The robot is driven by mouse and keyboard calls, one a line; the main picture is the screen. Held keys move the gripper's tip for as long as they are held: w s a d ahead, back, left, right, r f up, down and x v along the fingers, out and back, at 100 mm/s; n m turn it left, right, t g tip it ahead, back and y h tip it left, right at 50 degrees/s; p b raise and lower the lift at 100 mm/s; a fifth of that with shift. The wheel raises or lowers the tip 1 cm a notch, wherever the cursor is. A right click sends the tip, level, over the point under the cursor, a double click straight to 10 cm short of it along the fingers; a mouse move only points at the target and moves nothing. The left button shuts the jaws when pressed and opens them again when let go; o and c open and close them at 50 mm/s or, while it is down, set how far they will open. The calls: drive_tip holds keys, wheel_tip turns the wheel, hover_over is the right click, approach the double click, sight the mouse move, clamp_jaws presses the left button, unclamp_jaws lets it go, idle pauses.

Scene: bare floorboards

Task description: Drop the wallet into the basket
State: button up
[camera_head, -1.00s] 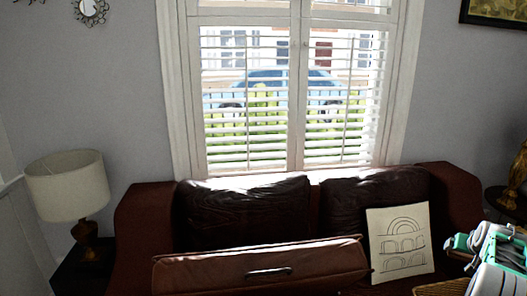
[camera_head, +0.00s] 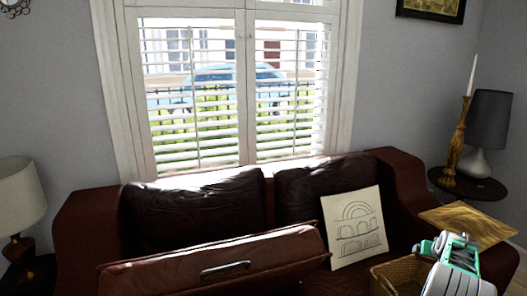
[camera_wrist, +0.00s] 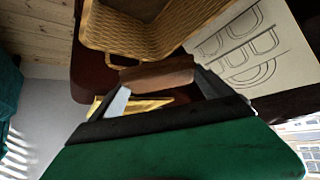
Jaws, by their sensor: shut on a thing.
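The wicker basket (camera_head: 398,274) sits at the lower right of the head view, in front of the sofa. It also shows at the top of the wrist view (camera_wrist: 132,38), with its open inside partly visible. My gripper (camera_head: 438,246) is beside the basket's right side in the head view. In the wrist view its two fingers close on a flat brown wallet (camera_wrist: 157,75), which lies just below the basket rim in that picture. The wallet cannot be made out in the head view. I cannot tell whether it is over the basket opening.
A brown leather sofa (camera_head: 195,217) stands under the window, with a brown case (camera_head: 170,262) before it. A wooden top (camera_head: 468,218) is behind my gripper. A candlestick (camera_head: 457,140) and dark lamp (camera_head: 489,118) stand right.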

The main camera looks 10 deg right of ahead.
drive_tip(key=o, duration=1.3)
drive_tip(key=v, duration=0.7)
drive_tip(key=shift+s+a+r, duration=0.15)
drive_tip(key=shift+s+r, duration=0.1)
drive_tip(key=shift+r, duration=0.05)
